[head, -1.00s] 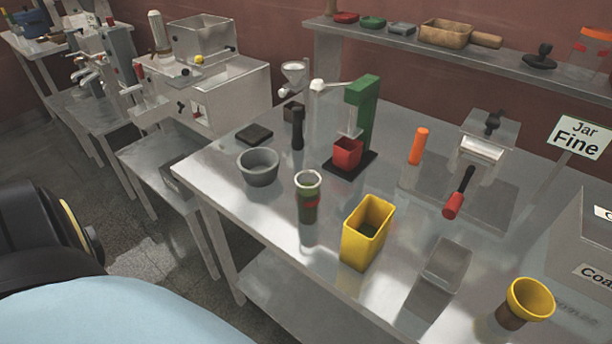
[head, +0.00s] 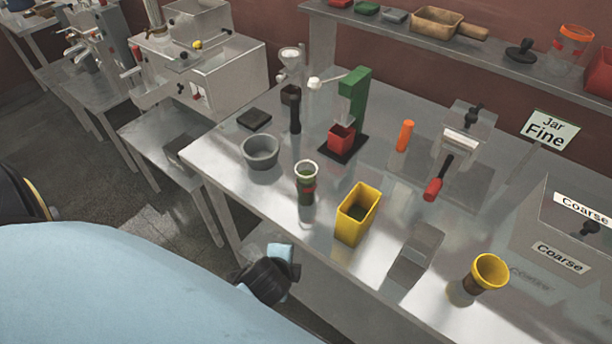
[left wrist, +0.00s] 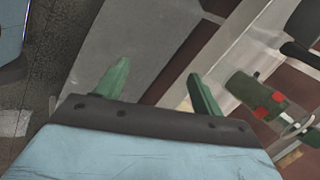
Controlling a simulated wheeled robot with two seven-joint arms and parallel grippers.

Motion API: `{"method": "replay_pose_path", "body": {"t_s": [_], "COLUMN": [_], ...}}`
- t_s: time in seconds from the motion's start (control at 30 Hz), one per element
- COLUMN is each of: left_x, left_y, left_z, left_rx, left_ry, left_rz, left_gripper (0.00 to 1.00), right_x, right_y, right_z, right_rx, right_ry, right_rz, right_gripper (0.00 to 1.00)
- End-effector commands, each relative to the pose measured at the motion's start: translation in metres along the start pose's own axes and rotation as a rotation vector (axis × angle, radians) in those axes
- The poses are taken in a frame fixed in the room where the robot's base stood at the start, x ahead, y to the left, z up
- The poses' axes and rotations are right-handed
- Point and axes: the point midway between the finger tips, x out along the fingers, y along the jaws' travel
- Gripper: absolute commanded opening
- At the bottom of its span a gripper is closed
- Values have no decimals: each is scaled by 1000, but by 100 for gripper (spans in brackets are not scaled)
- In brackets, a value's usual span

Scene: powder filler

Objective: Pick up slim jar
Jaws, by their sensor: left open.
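The slim jar (head: 306,187) is a narrow green vessel with a pale rim and a red patch. It stands upright on the steel table, between the grey bowl and the yellow square container. In the left wrist view the jar (left wrist: 245,88) shows at the right, tilted in the picture. My left gripper (left wrist: 158,84) is open with its green fingers apart and nothing between them. The jar is outside the fingers, to their right in that view. In the head view a black and light-blue part of my arm shows by the table's front edge; the fingers cannot be made out there. My right gripper is not in view.
The yellow container (head: 357,214) stands close to the jar's right, and the grey bowl (head: 260,152) behind its left. A red cup (head: 341,138) sits under a green stand behind. A yellow-rimmed cup (head: 488,273) is at front right. Table between jar and front edge is clear.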

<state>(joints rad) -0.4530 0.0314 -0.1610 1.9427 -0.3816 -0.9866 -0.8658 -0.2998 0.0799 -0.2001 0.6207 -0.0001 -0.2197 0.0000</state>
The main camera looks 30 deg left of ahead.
Motion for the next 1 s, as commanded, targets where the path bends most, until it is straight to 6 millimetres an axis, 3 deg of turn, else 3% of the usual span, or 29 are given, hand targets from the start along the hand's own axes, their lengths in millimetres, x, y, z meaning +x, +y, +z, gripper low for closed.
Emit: {"method": "replay_pose_path", "body": {"t_s": [0.03,0.3,0.53,0.77,1.0], "left_x": [-14,-48,-80,-88,-52], "left_y": [-20,-92,-141,-160,-184], "left_z": [-3,-16,-28,-32,-30], "left_rx": [101,794,1322,1522,1530], "left_ry": [-10,-166,-392,-502,-507], "left_rz": [-48,-284,-396,-415,-416], "left_gripper": [68,68,68,68,68], "right_x": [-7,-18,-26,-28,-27], "right_y": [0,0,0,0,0], "right_z": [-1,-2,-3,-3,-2], "right_rx": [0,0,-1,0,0], "right_ry": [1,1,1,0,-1], "right_rz": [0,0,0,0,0], "right_gripper": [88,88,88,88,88]}}
